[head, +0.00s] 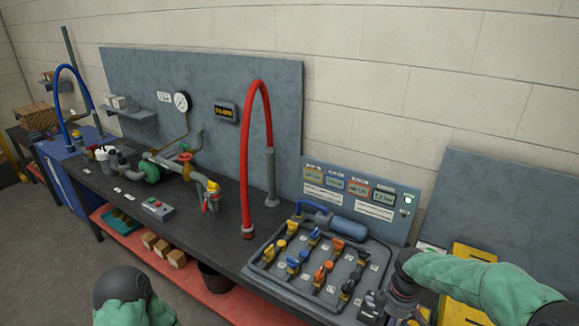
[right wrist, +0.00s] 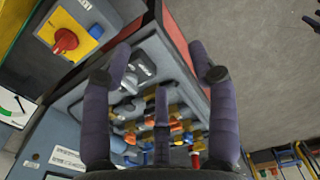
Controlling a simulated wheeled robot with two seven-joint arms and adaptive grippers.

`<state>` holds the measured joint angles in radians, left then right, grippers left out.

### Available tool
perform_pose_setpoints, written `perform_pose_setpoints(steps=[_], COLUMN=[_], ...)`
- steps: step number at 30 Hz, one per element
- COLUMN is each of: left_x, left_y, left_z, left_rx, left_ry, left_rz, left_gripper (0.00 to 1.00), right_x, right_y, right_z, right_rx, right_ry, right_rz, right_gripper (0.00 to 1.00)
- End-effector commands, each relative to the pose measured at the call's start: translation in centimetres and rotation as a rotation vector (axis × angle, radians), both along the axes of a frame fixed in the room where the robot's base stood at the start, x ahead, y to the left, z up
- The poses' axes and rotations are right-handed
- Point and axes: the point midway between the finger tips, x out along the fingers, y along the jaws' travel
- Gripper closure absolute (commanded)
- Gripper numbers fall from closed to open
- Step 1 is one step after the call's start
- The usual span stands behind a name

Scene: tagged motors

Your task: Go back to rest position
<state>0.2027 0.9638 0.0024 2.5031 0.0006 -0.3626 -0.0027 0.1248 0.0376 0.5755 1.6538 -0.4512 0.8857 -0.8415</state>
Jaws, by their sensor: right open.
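My right gripper (head: 378,303) is at the lower right of the head view, over the right end of a grey tray (head: 262,270). Several small motor-like parts with yellow, blue, orange and black ends and white tags sit in rows on the tray (head: 318,272). In the right wrist view my right gripper (right wrist: 160,75) has its dark fingers spread, with nothing held between them. The tray's parts (right wrist: 165,125) show behind the fingers. A dark rounded joint and green sleeve of mine show at the lower left of the head view; my left gripper does not show.
The dark bench (head: 222,232) carries a red hose (head: 243,165), pipework with a gauge (head: 182,102), and a button box (head: 157,208). A panel with small displays (head: 360,195) stands behind the tray. A yellow box with a red knob (right wrist: 68,38) is close by. Grey floor (head: 45,260) lies open at left.

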Motion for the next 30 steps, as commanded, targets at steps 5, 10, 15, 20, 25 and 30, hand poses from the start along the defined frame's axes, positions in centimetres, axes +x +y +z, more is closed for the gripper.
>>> perform_pose_setpoints(steps=[5,10,15,20,25,30], left_x=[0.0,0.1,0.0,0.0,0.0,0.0], left_y=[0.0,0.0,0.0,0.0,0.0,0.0], left_z=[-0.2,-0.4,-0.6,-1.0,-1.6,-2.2], left_rx=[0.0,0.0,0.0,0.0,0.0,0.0], left_ry=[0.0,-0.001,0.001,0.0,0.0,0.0], left_rz=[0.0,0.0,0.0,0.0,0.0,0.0], left_gripper=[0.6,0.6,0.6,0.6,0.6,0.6], right_x=[-0.2,-0.5,-1.1,-2.3,-5.1,-9.2], right_y=[1.2,2.7,4.8,7.4,11.2,14.6], right_z=[-2.0,-4.4,-7.5,-11.3,-16.9,-22.1], right_rx=[0.032,0.069,0.12,0.181,0.263,0.318], right_ry=[0.004,0.006,0.014,0.031,0.07,0.121], right_rz=[-0.035,-0.084,-0.159,-0.268,-0.467,-0.722], right_gripper=[0.41,0.41,0.41,0.41,0.41,0.41])
